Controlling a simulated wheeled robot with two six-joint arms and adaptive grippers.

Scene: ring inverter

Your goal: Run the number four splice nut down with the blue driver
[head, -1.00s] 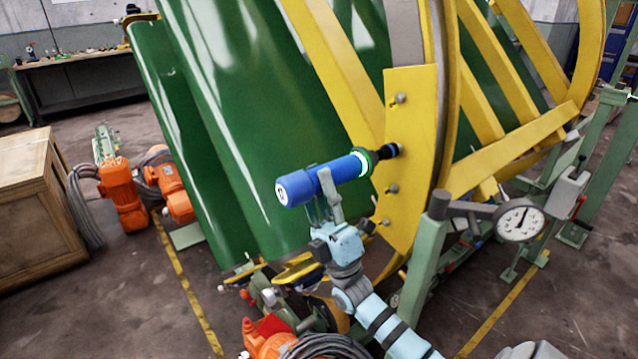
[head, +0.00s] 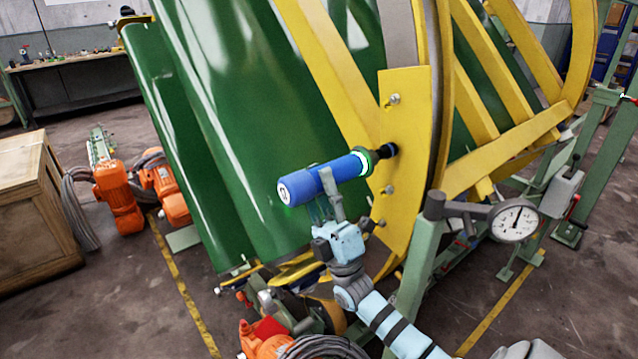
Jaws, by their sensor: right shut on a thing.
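The blue driver (head: 320,180) is held level, its black socket nose (head: 385,152) pointing right at the yellow splice plate (head: 412,110). The nose meets the plate at the second fastener spot from the top and hides what is there. A green ring glows near its front. My right gripper (head: 328,192) is shut around the driver's body from below. Other nuts show on the plate: one above (head: 394,100), one below (head: 388,190) and one lower (head: 378,223). I cannot read any nut numbers. My left gripper is not in view.
The large green ribbed drum (head: 230,110) stands behind the driver. A dial gauge (head: 515,220) on a green post is to the right. Orange motors (head: 118,195) and a wooden crate (head: 35,210) are on the left.

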